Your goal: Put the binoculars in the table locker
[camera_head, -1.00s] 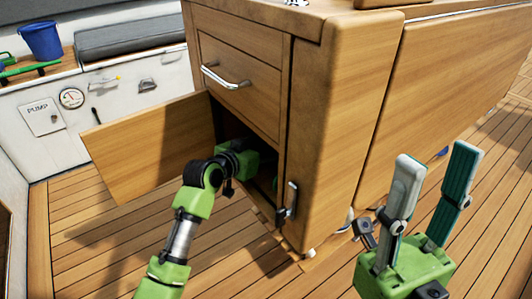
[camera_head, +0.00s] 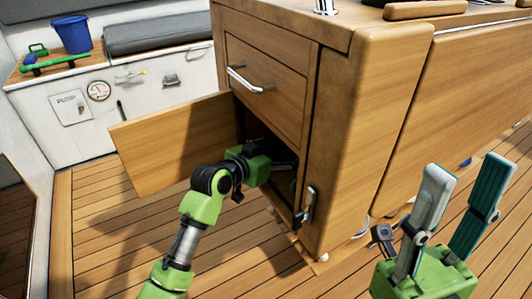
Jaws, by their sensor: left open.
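The table locker (camera_head: 262,150) is the lower compartment of the wooden table, and its door (camera_head: 172,150) stands swung open to the left. My left arm reaches in through the opening. The left gripper (camera_head: 284,164) is open inside, its fingers mostly hidden in the dark interior and behind the locker frame. No binoculars can be made out; what lies inside the locker is too dark and covered to tell. My right gripper (camera_head: 470,170) is open and empty, pointing up in front of the table's right side.
A closed drawer (camera_head: 265,85) with a metal handle is above the locker. A latch (camera_head: 306,205) sits on the frame right of the opening. A blue bucket (camera_head: 72,34) stands on the left bench. Dark items at the tabletop's upper edge are cut off. The plank floor (camera_head: 100,230) is clear at left.

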